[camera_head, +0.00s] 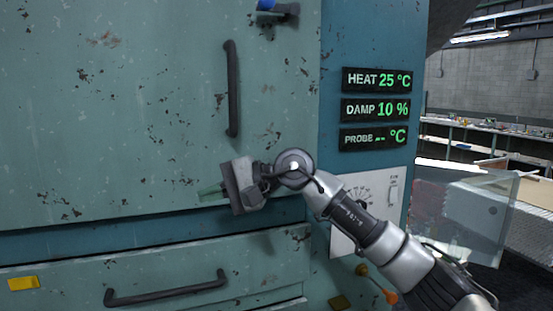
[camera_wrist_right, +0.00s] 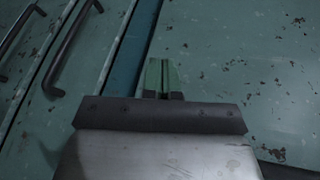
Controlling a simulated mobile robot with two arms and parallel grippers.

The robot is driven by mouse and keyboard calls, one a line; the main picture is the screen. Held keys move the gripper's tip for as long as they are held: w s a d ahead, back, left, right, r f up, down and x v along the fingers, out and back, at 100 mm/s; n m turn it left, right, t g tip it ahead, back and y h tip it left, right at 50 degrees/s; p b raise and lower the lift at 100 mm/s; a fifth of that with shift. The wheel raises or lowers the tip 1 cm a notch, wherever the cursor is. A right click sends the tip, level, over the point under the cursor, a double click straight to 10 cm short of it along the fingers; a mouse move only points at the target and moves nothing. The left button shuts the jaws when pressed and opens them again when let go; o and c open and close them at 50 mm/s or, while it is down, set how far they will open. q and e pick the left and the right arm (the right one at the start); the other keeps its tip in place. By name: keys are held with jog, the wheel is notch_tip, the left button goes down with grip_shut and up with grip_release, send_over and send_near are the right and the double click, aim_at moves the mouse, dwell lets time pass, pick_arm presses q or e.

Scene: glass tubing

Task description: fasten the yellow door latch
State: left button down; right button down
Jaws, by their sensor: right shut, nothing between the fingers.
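A large worn teal door (camera_head: 150,110) fills the left of the head view, with a black vertical handle (camera_head: 232,88). A blue-tipped latch (camera_head: 278,10) sits at its top right. I cannot tell for certain which part is the yellow latch. My left gripper is out of view.
A drawer (camera_head: 250,262) with a black handle (camera_head: 166,288) lies below the door. Right of the door are display panels (camera_head: 376,110), a white dial plate (camera_head: 375,195) and an orange-tipped lever (camera_head: 388,296). A clear box (camera_head: 460,215) and workbenches stand farther right.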

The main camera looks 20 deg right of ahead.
jog(key=s+d+r+n+t+h, duration=0.3)
jog(key=d+r+n+h, duration=0.2)
jog(key=d+r+h, duration=0.6)
jog(key=d+r, duration=0.3)
jog(key=d, duration=0.3)
jog(key=shift+d+r+p, duration=0.3)
jog(key=shift+d+r, duration=0.1)
jog(key=s+f+p+x, duration=0.1)
jog(key=s+p+x, duration=0.1)
jog(key=x, duration=1.1)
jog(key=shift+a+f+p, duration=0.25)
jog(key=shift+f+p, duration=0.15)
jog(key=shift+p, duration=0.35)
jog(key=shift+s+a, duration=0.1)
jog(key=shift+a, duration=0.05)
